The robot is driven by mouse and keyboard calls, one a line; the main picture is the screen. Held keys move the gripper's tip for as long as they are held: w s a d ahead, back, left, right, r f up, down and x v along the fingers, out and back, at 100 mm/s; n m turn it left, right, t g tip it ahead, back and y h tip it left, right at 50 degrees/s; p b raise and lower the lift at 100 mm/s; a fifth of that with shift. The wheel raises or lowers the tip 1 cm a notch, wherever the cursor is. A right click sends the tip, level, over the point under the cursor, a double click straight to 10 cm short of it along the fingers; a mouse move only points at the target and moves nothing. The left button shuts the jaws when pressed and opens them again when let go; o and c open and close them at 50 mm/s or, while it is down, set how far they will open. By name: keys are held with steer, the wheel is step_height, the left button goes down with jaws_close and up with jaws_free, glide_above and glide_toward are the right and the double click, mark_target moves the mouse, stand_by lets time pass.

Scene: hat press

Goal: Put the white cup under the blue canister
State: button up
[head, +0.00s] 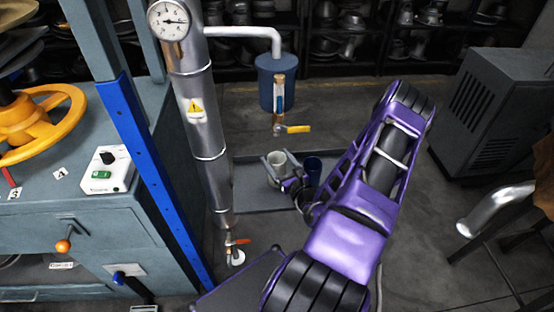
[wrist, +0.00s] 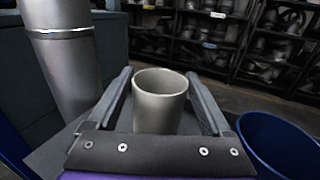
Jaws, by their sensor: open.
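The white cup (head: 279,159) stands upright on a low grey platform (head: 252,196), below and in front of the blue canister (head: 266,84). In the wrist view the white cup (wrist: 159,112) looks empty and sits between the two fingers of my gripper (wrist: 157,76). My gripper (head: 275,165) is open, with one finger on each side of the cup. I cannot tell whether either finger touches it. The blue canister hangs from a pale pipe and has an outlet with a yellow-handled valve (head: 293,129) below it. My arm hides part of the platform.
A dark blue cup (head: 313,167) stands just right of the white cup; it also shows in the wrist view (wrist: 278,148). A thick metal pipe (head: 204,130) rises at the left. A grey machine (head: 497,105) stands at the right. Shelves line the back.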

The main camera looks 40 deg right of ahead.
steer(key=shift+r, duration=0.25)
steer(key=s+a, duration=0.2)
steer(key=s, duration=1)
steer(key=shift+w+f, duration=0.1)
steer(key=shift+f, duration=0.05)
